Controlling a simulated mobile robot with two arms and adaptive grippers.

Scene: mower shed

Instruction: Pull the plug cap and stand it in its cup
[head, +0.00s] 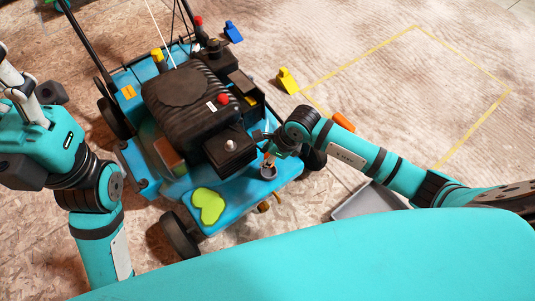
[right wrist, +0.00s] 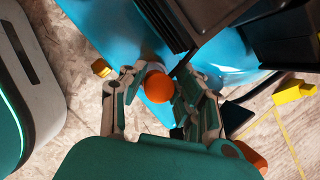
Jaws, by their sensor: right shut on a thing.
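My right gripper (head: 269,154) is over the front right corner of the blue mower deck (head: 235,190). It is shut on the orange plug cap (right wrist: 158,87), which shows as a round orange end between the fingertips (right wrist: 152,92) in the right wrist view. A small grey cup (head: 268,173) stands on the deck directly at the cap's lower end. Its pale rim (right wrist: 154,68) shows partly behind the cap; I cannot tell whether the cap is inside it. A white-tipped plug (head: 230,146) sits on the black engine front.
The black engine (head: 185,105) rises behind the cup. A yellow-green pad (head: 207,205) lies on the deck. A grey tray (head: 368,202) is on the floor at right, below my right arm. Yellow (head: 288,80) and orange (head: 343,121) pieces lie on the floor. The taped square (head: 440,45) is clear.

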